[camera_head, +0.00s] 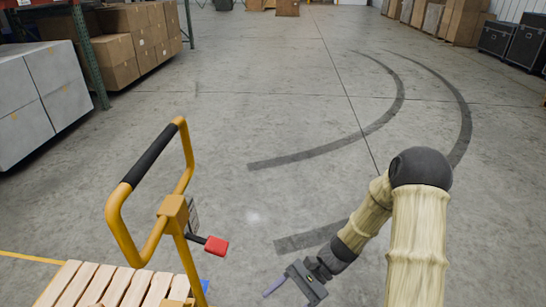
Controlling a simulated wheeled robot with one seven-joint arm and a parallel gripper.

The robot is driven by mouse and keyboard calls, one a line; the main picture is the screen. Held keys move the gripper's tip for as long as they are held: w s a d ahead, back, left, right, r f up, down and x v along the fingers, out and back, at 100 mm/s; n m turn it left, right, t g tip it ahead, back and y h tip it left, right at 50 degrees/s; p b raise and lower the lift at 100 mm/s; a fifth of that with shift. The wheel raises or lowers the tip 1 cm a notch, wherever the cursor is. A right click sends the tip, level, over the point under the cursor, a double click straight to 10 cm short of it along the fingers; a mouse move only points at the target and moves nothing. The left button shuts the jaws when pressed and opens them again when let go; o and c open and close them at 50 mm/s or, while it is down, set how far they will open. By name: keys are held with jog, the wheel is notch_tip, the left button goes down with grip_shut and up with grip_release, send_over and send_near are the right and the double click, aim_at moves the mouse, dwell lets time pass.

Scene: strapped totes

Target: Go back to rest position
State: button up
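My gripper (289,287) is at the bottom centre, at the end of my arm, which comes in from the lower right and bends at a dark elbow. The gripper has a dark grey body and a thin bluish-purple part pointing left. It hangs over bare floor, to the right of the yellow cart handle. I see nothing held, but the fingers are small and partly cut off, so I cannot tell whether they are open or shut.
A yellow handle frame (116,215) with a red knob (216,245) stands at the left, beside a wooden slatted pallet (95,287). Grey boxes (22,122) and racked cartons (112,62) are at the upper left. Cartons (462,22) and black cases (527,47) stand far right. The middle floor is clear.

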jog(key=d+r+n+t+h, duration=0.9)
jog(key=d+r+t+h, duration=0.15)
jog(key=d+r, duration=0.2)
notch_tip(320, 180, up, 11)
jog(key=g+p, duration=0.1)
jog(key=p, duration=1.1)
jog(key=shift+s+d+m, duration=0.2)
jog(key=shift+s+m, duration=0.1)
jog(key=shift+f+h, duration=0.1)
jog(key=shift+h, duration=0.15)
jog(key=shift+c, duration=0.3)
